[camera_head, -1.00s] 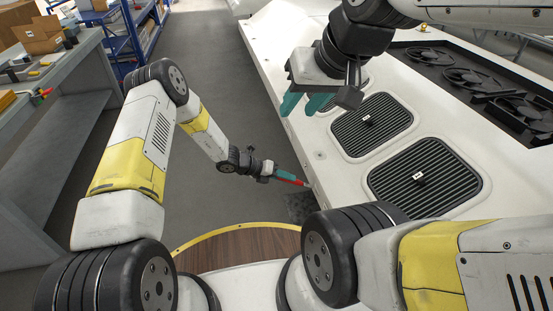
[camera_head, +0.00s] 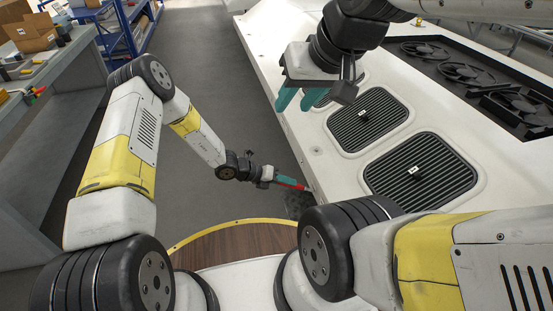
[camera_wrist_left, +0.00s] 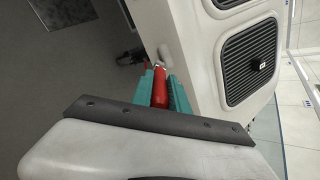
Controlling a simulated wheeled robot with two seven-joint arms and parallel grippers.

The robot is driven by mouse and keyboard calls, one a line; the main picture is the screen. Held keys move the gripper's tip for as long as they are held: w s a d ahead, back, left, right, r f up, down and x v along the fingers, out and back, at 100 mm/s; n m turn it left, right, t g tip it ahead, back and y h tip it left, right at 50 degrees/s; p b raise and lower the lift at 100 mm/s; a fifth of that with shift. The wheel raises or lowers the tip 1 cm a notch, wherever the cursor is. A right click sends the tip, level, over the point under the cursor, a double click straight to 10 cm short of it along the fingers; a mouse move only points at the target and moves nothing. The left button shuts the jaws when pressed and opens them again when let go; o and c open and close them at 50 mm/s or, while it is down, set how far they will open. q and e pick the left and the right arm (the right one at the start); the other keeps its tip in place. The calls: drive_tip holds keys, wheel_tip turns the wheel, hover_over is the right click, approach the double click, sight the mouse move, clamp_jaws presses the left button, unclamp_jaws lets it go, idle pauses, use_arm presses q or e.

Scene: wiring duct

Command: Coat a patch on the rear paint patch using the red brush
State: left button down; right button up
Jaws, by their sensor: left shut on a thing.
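The red brush (camera_head: 291,184) is held in my left gripper (camera_head: 277,178), low beside the near side of the long white panel (camera_head: 322,160). In the left wrist view the red handle (camera_wrist_left: 160,88) sits between the teal fingers of my left gripper (camera_wrist_left: 162,92), pointing toward the white side wall (camera_wrist_left: 185,50). The brush tip is small and close to the wall; I cannot tell whether it touches. My right gripper (camera_head: 298,95) hangs over the panel's left edge, its teal fingers apart and empty. I cannot make out a paint patch.
Dark ribbed vents (camera_head: 420,172) and a recess with black fans (camera_head: 465,72) are set in the panel top. A grey workbench (camera_head: 70,75) with boxes and tools stands at left, with a blue shelf (camera_head: 125,30) behind it. The grey floor (camera_head: 215,85) between is clear.

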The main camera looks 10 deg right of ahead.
use_arm(q)
drive_tip(key=shift+s+d, duration=0.15)
drive_tip(key=shift+s, duration=1)
drive_tip(key=w, duration=0.6)
drive_tip(key=shift+w, duration=0.4)
drive_tip(key=a, duration=0.6)
drive_tip(key=shift+a, duration=0.15)
drive_tip(key=shift+s, duration=0.1)
